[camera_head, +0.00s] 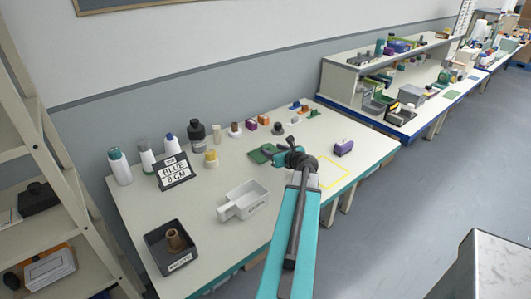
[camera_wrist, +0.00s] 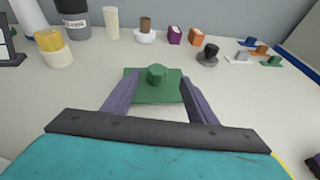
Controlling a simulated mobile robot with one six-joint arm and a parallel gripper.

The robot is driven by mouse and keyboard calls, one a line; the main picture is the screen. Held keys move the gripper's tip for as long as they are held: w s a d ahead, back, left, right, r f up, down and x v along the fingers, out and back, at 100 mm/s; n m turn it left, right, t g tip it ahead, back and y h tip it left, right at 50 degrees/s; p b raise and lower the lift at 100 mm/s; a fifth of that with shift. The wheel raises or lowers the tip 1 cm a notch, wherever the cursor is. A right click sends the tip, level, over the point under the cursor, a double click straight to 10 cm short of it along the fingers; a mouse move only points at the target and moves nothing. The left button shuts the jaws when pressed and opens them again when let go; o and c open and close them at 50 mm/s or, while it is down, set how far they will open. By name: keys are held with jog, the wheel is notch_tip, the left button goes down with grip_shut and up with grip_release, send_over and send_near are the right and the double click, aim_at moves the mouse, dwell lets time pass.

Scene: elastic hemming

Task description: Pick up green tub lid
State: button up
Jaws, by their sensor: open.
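The green tub lid (camera_wrist: 150,88) is a flat square plate with a round knob on top. It lies on the white table, straight ahead of my gripper in the wrist view. In the head view the lid (camera_head: 261,154) shows just left of my gripper, partly hidden by it. My gripper (camera_wrist: 158,92) is open, with its two purple-grey fingers on either side of the lid's near part. Nothing is held. I cannot tell whether the fingers touch the lid. In the head view my gripper (camera_head: 274,157) is over the table's middle.
Several bottles, spools and small coloured blocks line the table's back by the wall. A white tray (camera_head: 232,209) with a handle and a dark bin (camera_head: 157,254) stand to the left. A purple block (camera_head: 344,147) lies right, near a yellow outlined square (camera_head: 345,172).

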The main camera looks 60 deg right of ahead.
aim_at(267, 147)
jog(key=shift+w+d+f, duration=0.25)
jog(key=shift+w+d, duration=0.05)
jog(key=shift+w, duration=0.25)
jog(key=shift+w, duration=0.1)
jog(key=shift+p+x, duration=1)
jog(key=shift+x, duration=1.5)
jog(key=shift+a, duration=0.1)
jog(key=c, duration=1.1)
